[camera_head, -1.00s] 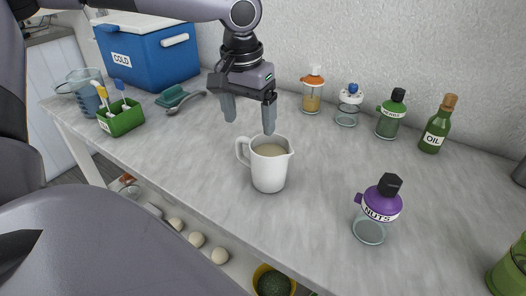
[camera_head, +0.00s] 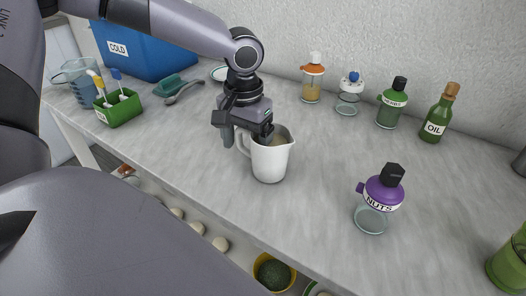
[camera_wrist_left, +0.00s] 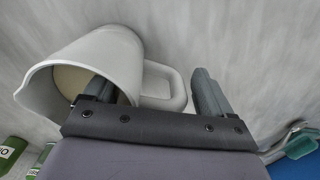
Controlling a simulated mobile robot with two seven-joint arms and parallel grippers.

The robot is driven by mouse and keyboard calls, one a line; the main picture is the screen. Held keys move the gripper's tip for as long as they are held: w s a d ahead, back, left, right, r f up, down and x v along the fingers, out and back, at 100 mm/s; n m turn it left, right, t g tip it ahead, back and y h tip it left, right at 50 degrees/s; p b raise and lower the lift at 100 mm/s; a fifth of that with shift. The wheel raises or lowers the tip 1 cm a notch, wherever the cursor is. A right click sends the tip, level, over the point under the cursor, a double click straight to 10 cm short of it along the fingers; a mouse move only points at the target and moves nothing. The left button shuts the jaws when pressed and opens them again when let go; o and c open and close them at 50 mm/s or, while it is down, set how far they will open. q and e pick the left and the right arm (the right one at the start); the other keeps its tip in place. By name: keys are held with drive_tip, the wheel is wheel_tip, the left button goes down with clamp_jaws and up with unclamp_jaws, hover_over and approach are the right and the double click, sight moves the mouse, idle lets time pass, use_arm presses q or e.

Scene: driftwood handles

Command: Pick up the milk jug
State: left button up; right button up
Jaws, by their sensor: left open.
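The white milk jug (camera_head: 270,163) stands upright on the grey counter, with pale liquid inside and its handle on the left. My left gripper (camera_head: 244,143) is at the jug's handle side, pointing down, and is open. In the left wrist view the jug (camera_wrist_left: 118,55) and its looped handle (camera_wrist_left: 165,84) show. One finger of the left gripper (camera_wrist_left: 150,92) reaches into the jug's mouth and the other is outside, beyond the handle. The handle and part of the jug's wall lie between the fingers. I cannot tell whether a finger touches the jug. My right gripper is not in view.
A purple-lidded NUTS jar (camera_head: 379,195) stands to the right of the jug. Several jars and an OIL bottle (camera_head: 437,117) line the wall. A green caddy (camera_head: 121,110) and blue COLD box (camera_head: 152,50) are at the left. Counter in front of the jug is clear.

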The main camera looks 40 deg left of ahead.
use_arm(q)
drive_tip(key=shift+r, duration=0.1)
clamp_jaws()
drive_tip(key=shift+r, duration=0.2)
wheel_tip(320, 180, up, 19)
drive_tip(key=p, duration=0.2)
drive_tip(key=shift+r, duration=0.2)
idle(1.1)
